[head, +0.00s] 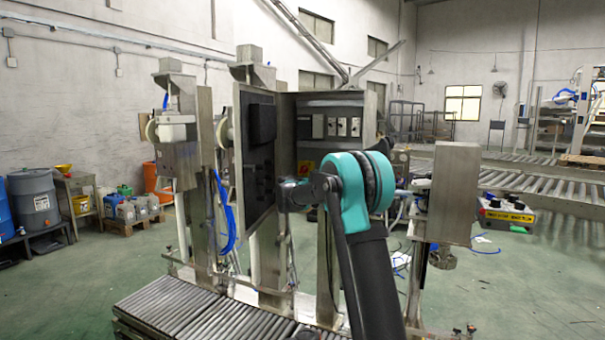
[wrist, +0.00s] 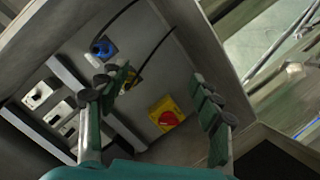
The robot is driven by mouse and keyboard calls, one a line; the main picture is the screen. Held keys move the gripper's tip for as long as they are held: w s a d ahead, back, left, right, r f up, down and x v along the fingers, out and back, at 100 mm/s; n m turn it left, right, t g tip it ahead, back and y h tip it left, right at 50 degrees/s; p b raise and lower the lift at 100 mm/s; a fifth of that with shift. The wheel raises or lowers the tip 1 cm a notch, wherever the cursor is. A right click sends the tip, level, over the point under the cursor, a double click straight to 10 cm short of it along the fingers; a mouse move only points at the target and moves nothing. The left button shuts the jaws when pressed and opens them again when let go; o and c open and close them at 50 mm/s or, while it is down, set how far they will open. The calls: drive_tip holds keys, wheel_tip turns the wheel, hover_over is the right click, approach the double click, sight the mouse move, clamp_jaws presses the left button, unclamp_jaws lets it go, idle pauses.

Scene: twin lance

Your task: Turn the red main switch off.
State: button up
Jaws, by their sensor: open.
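The red main switch (wrist: 168,119) is a red knob on a yellow square plate, on the inner back panel of an open grey cabinet (wrist: 222,75) in the wrist view. My gripper (wrist: 158,97) is open and empty, with its green-padded fingers spread to the left and right of the switch in the picture. I see no contact between the fingers and the knob. In the head view my gripper (head: 290,196) is in front of the open cabinet (head: 371,110).
A blue round knob (wrist: 103,48) sits on the same panel, with dark cables nearby. White switch modules (wrist: 40,95) line the panel's left side. The open cabinet door (head: 253,150) stands left of my gripper. A roller conveyor (head: 205,315) runs below.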

drive_tip(key=w+a+r+n+t, duration=0.2)
drive_tip(key=w+a+r+t, duration=0.15)
drive_tip(key=w+a, duration=0.6)
drive_tip(key=x, duration=0.8)
drive_tip(key=shift+w+d+r, duration=0.3)
drive_tip(key=shift+r, duration=0.15)
drive_tip(key=shift+c, duration=0.2)
drive_tip(key=c, duration=1.1)
